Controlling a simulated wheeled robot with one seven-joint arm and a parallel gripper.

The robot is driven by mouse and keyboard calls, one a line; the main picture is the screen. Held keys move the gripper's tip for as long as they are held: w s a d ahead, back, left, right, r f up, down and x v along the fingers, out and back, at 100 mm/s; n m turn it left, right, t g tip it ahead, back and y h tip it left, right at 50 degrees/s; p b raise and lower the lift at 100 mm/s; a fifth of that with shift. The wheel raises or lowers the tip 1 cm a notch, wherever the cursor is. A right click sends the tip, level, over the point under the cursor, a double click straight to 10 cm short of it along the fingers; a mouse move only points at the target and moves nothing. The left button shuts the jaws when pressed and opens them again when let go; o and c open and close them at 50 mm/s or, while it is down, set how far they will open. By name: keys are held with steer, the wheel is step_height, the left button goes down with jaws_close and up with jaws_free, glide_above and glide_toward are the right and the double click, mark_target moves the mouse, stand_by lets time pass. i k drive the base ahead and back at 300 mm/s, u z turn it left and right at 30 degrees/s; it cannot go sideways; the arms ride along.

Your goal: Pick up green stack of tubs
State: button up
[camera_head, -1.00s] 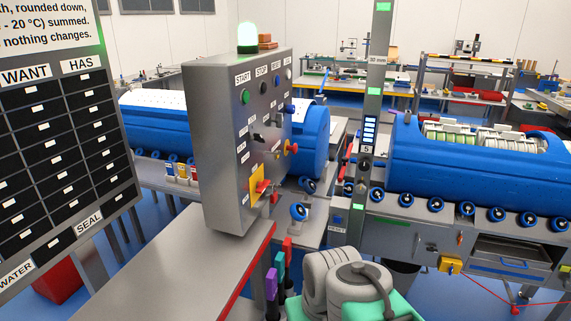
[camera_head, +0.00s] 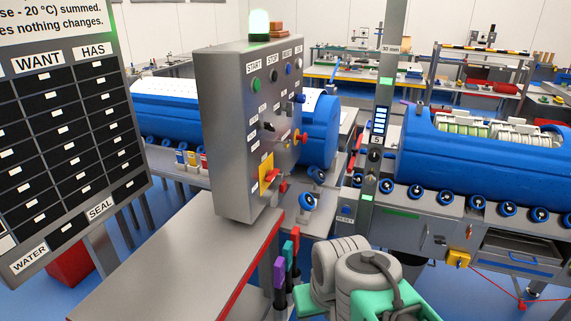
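A row of tubs with green and white parts (camera_head: 462,128) shows in the open top of the long blue carrier (camera_head: 480,165) at the right. The carrier's rim hides their lower parts, and I cannot tell single stacks apart. A second group of white tubs (camera_head: 518,135) sits farther right in the same opening. Grey rounded links of my arm show at the bottom centre, well in front of and below the carrier. My gripper's fingers are not in view.
A grey control box (camera_head: 240,150) with buttons and a green lamp (camera_head: 259,25) stands centre left on a metal bench (camera_head: 185,255). A grey post (camera_head: 385,120) stands left of the carrier. A dark board (camera_head: 70,130) fills the left. Blue floor (camera_head: 515,90) shows behind.

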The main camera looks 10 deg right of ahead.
mark_target(454, 127)
steer(key=z, duration=0.55)
steer(key=k, duration=1.25)
steer(key=z, duration=0.95)
steer(key=i, duration=1.55)
steer(key=u, duration=1.2)
steer(key=i, duration=0.7)
steer(key=u, duration=1)
steer(key=k, duration=0.45)
steer(key=u, duration=0.6)
steer(key=k, duration=0.9)
steer(key=z, duration=0.15)
steer(key=i, duration=0.5)
steer(key=z, duration=0.6)
